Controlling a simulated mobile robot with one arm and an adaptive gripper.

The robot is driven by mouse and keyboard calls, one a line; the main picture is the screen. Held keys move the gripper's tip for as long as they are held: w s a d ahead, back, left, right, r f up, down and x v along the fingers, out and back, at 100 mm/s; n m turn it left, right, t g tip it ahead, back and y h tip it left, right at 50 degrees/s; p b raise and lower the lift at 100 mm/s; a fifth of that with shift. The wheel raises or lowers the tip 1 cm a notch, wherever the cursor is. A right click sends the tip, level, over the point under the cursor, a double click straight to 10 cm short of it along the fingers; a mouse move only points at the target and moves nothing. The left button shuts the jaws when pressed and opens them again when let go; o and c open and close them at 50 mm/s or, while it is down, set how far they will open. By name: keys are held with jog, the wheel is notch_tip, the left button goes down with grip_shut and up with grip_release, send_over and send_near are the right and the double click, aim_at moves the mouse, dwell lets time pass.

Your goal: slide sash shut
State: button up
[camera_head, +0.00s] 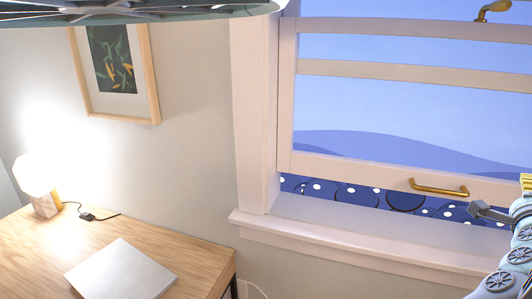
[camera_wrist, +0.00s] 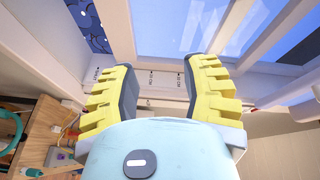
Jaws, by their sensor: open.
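The window sash (camera_head: 345,172) is a pale frame with a brass bar handle (camera_head: 438,188) on its bottom rail. The sash is raised a little; a strip of dark blue pattern shows in the gap between its rail and the sill (camera_head: 340,228). My gripper is at the right edge of the head view, partly cut off, to the right of the handle and apart from it. In the wrist view my gripper (camera_wrist: 158,88) has two yellow-backed fingers with dark pads, spread wide with nothing between them. The handle is not visible in the wrist view.
A brass latch (camera_head: 494,9) sits high on the window. A wooden desk (camera_head: 190,246) at lower left bears a lit lamp (camera_head: 40,182) and a closed pale laptop-like slab (camera_head: 120,271). A framed picture (camera_head: 153,95) hangs on the wall. The sill looks clear.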

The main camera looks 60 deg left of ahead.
jog(key=shift+f, duration=0.1)
jog(key=n+g+y+b, duration=0.2)
jog(key=g+y+b, duration=0.3)
jog(key=b, duration=0.7)
send_near(443, 193)
jog(key=shift+p+x, duration=1.1)
jog(key=shift+x, duration=3.95)
jog(key=shift+w+a+t, duration=0.15)
jog(key=shift+w+t, duration=0.15)
jog(key=shift+w, duration=0.05)
jog(key=shift+c, duration=0.3)
grip_shut()
